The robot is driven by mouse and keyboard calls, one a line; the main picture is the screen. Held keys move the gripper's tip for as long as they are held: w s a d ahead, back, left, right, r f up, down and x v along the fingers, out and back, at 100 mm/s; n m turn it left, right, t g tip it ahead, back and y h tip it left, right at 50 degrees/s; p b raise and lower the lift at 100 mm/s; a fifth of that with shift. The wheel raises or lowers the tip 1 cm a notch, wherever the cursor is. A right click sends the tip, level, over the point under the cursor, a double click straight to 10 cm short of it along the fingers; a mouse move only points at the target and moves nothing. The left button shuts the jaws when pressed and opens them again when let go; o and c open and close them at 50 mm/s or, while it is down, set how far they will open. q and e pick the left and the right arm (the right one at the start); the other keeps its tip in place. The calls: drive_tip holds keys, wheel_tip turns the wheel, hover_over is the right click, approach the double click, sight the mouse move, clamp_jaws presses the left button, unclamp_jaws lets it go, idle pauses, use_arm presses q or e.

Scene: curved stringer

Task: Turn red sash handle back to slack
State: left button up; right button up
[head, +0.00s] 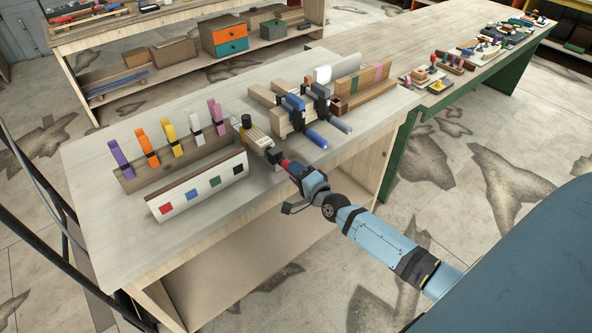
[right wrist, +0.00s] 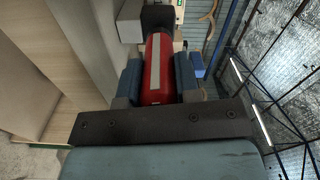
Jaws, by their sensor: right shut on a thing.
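The red sash handle (head: 287,163) sticks out over the front edge of the wooden workbench (head: 110,225), beside a dark clamp part (head: 273,157). My right gripper (head: 293,169) is shut on the red handle. In the right wrist view the handle (right wrist: 158,72) is a red cylinder with a pale stripe along it, between the two blue-grey fingers of my right gripper (right wrist: 158,82). A dark block shows at its far end. In the head view my gripper hides part of the handle. My left gripper is not in view.
A blue-handled clamp (head: 316,139) and a grey-handled clamp (head: 340,125) stick out to the right. A rack (head: 180,172) of coloured clamps and a white panel with coloured squares (head: 200,186) stand left. Bare bench top lies at the far left.

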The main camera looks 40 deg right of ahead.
drive_tip(key=n+p, duration=0.1)
drive_tip(key=n, duration=0.2)
drive_tip(key=shift+r+n, duration=0.1)
drive_tip(key=shift+n, duration=0.2)
drive_tip(key=n+p, duration=0.1)
drive_tip(key=n, duration=0.2)
drive_tip(key=shift+n, duration=0.3)
drive_tip(key=n+p, duration=0.1)
drive_tip(key=n, duration=0.4)
drive_tip(key=shift+a+n, duration=0.15)
drive_tip(key=shift+n, duration=0.55)
drive_tip(key=o, duration=0.9)
